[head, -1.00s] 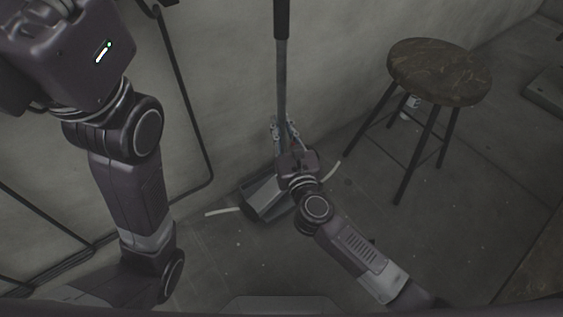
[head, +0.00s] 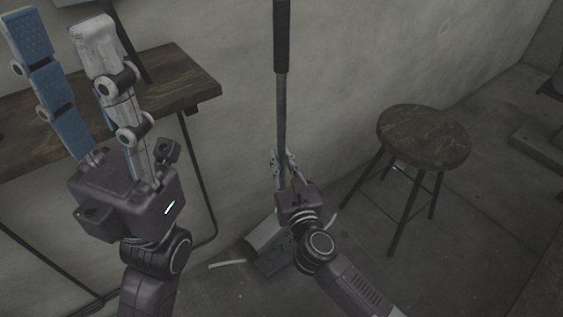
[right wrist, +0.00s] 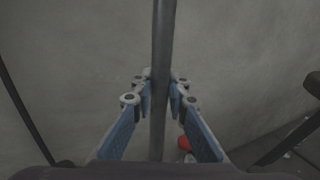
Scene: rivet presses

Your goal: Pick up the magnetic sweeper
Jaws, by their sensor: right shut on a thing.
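The magnetic sweeper (head: 281,110) stands upright by the wall in the head view, with a black grip on top, a grey pole and a grey boxy head (head: 264,236) low down. My right gripper (head: 284,160) is shut on its pole, low down above the head. In the right wrist view the pole (right wrist: 163,60) runs between the blue finger pads of my right gripper (right wrist: 158,88). My right gripper hides part of the sweeper's lower end. My left gripper (head: 62,30) is raised at the left, fingers apart, open and empty, in front of the wooden table.
A wooden table (head: 190,80) with dark metal legs stands at the left against the wall. A round wooden stool (head: 424,135) stands right of the sweeper. A pale strip (head: 227,263) shows beside the sweeper head.

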